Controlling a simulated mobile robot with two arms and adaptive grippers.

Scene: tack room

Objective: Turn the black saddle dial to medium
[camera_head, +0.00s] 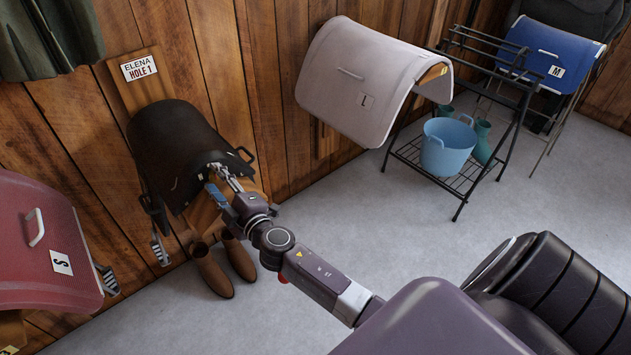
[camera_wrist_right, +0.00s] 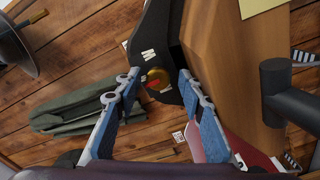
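The black saddle (camera_head: 172,145) hangs on a wooden rack on the plank wall, below a sign reading "ELENA HOLE 1". In the right wrist view its dark front (camera_wrist_right: 150,35) carries a small brass dial (camera_wrist_right: 158,77) with a red mark. A white letter M and another white letter sit beside the dial; I cannot tell which setting the red mark points to. My right gripper (camera_head: 222,184) is at the saddle's front end and hides the dial in the head view. Its blue-padded fingers (camera_wrist_right: 153,100) are apart, on either side of the dial, with visible gaps. My left gripper is not in view.
Brown boots (camera_head: 211,270) stand below the saddle. A red saddle pad (camera_head: 45,250) marked S is at left. A pale pad (camera_head: 350,75) marked L and a metal rack (camera_head: 436,170) with a blue bucket (camera_head: 447,146) are at right. The middle floor is clear.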

